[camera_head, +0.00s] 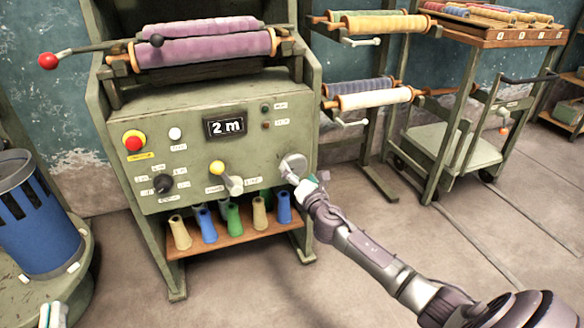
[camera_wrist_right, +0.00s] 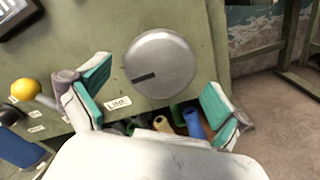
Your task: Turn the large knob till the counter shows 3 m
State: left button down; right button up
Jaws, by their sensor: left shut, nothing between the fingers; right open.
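The large knob (camera_head: 292,164) is a round silver disc at the lower right of the green machine's panel. In the right wrist view the large knob (camera_wrist_right: 165,60) has a dark pointer mark toward its lower left. The counter (camera_head: 226,126) reads "2 m". My right gripper (camera_head: 310,184) is just in front of the knob, open. In the wrist view its teal-padded fingers (camera_wrist_right: 155,98) stand apart on either side below the knob; contact cannot be told. My left gripper (camera_head: 52,314) is shut and empty at the bottom left, away from the panel.
A lever with a yellow ball (camera_head: 217,168), a small black knob (camera_head: 162,183) and a red button (camera_head: 133,141) share the panel. Several coloured spools (camera_head: 234,219) stand on a shelf below. A blue bin (camera_head: 38,220) is at left, a trolley (camera_head: 455,145) at right.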

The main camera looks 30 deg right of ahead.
aim_at(295, 169)
jog(key=b+x, duration=0.1)
jog(key=x, duration=0.3)
jog(key=shift+w+f, duration=0.1)
jog(key=shift+w, duration=0.05)
pick_arm(q)
jog(key=shift+s+r+t+h, duration=0.25)
jog(key=shift+s+r+t, duration=0.2)
jog(key=shift+r+t, duration=0.3)
jog(key=shift+s+r+t+h, duration=0.2)
jog(key=shift+s+r+t, duration=0.3)
jog(key=shift+r, duration=0.5)
jog(key=shift+s+r+t+h, duration=0.25)
jog(key=shift+s+r+t, duration=0.15)
jog(key=shift+r+t, duration=0.35)
pick_arm(e)
jog(key=shift+w+d, duration=0.1)
jog(key=shift+w, duration=0.2)
pick_arm(q)
jog(key=shift+r, duration=0.1)
pick_arm(e)
jog(key=c, duration=1)
